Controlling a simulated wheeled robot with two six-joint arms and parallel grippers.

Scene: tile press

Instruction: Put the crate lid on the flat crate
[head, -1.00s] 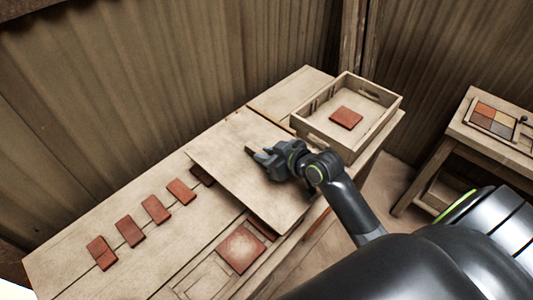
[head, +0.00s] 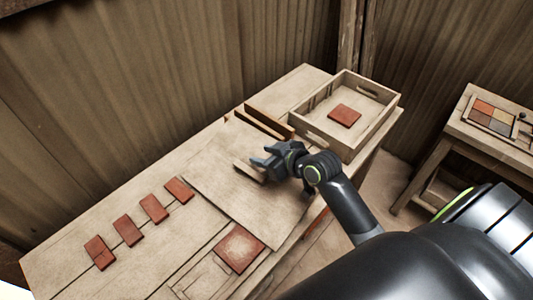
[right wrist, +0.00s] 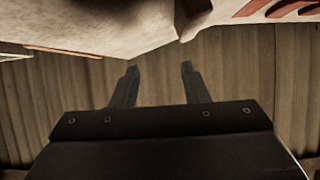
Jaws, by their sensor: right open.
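The flat crate (head: 384,119) stands at the far right end of the bench, open at the top, with a red tile (head: 344,116) inside. The crate lid (head: 235,200), a flat pale wooden panel with a bar handle (head: 249,171), lies over the middle of the bench, apart from the crate. My right gripper (head: 256,162) is open beside the handle; in the head view I cannot tell whether it touches. In the right wrist view its two fingers (right wrist: 158,85) are apart with nothing between them. My left gripper is not in view.
Several red tiles (head: 154,208) lie in a row on the left of the bench (head: 75,285). A larger pale-centred tile (head: 239,249) lies near the lid's front edge. Wooden slats (head: 268,119) stand between lid and crate. A side table (head: 480,140) is at right.

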